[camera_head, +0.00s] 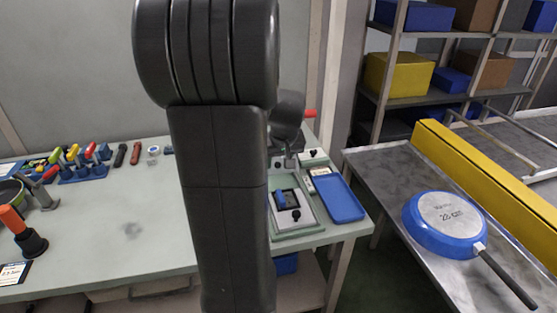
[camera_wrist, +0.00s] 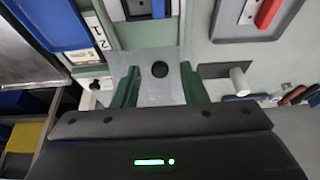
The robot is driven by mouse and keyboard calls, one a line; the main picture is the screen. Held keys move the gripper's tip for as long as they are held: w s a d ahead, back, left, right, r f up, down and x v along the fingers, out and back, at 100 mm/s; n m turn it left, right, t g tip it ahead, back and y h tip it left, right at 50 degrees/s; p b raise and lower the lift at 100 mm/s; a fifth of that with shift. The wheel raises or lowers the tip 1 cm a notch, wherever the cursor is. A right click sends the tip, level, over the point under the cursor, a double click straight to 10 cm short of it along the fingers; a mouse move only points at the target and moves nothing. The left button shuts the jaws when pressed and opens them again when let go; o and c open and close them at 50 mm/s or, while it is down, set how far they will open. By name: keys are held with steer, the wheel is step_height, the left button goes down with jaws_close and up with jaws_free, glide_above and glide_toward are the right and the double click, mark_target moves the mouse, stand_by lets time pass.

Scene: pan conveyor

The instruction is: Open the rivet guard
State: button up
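In the wrist view, a grey panel with a round black knob (camera_wrist: 160,69) lies straight ahead of my gripper; it looks like the rivet guard (camera_wrist: 160,92). My gripper (camera_wrist: 160,66) appears open, with two dark green fingers on either side of the knob and gaps on both sides. I cannot tell how far above the knob the tips are. In the head view my arm hides most of this spot. A framed fixture (camera_head: 306,220) with a blue piece (camera_head: 281,199) and a black knob (camera_head: 295,215) stands in front of it.
A blue tray (camera_head: 339,196) lies to the right of the fixture. A small box with a black knob (camera_head: 313,153) and a red handle (camera_head: 310,114) are close behind. A blue pan (camera_head: 430,245) rests on the metal conveyor (camera_head: 390,180). The table's left-middle (camera_head: 120,225) is clear.

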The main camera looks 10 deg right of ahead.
jaws_close()
steer(key=r+g+p, duration=0.1)
steer(key=p, duration=0.2)
steer(key=shift+w+r+p, duration=0.1)
steer(key=shift+r+p, duration=0.2)
steer(key=shift+p, duration=0.05)
steer(key=shift+w+r+p, duration=0.2)
steer(key=shift+r+p, duration=0.2)
steer(key=shift+r, duration=0.45)
jaws_free()
steer(key=shift+w+f, duration=0.15)
